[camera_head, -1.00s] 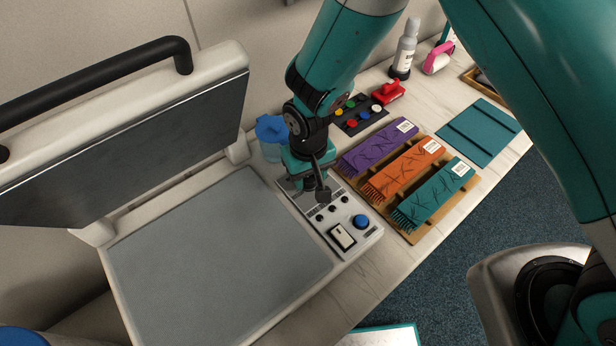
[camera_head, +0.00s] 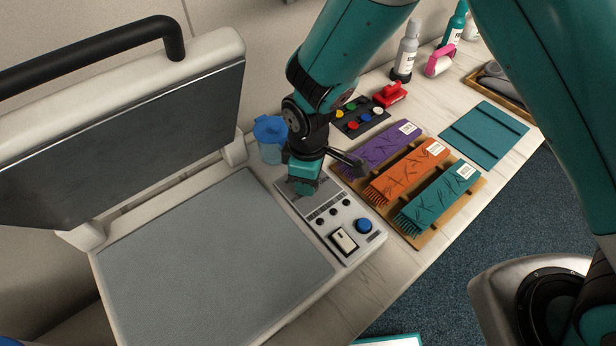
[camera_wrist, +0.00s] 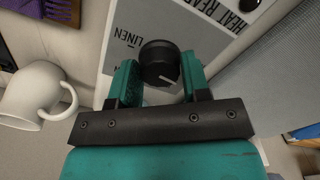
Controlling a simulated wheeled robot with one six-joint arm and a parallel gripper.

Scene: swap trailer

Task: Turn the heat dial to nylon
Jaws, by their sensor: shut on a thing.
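The black round heat dial (camera_wrist: 160,60) sits between the two teal fingers of my gripper (camera_wrist: 160,78) in the wrist view, with a white pointer line towards the lower right. The word LINEN is printed beside it on the panel; the nylon mark cannot be made out. In the head view my gripper (camera_head: 304,187) is down at the far end of the press's control panel (camera_head: 350,262) and hides the dial. My gripper is shut on the dial.
The press lid (camera_head: 120,130) stands open left of my arm. A blue-lidded jug (camera_head: 270,132) stands close behind my gripper. Purple, orange (camera_head: 410,172) and teal packs lie in a wooden rack to the right. A blue button (camera_head: 363,226) and white switch (camera_head: 343,241) are on the panel.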

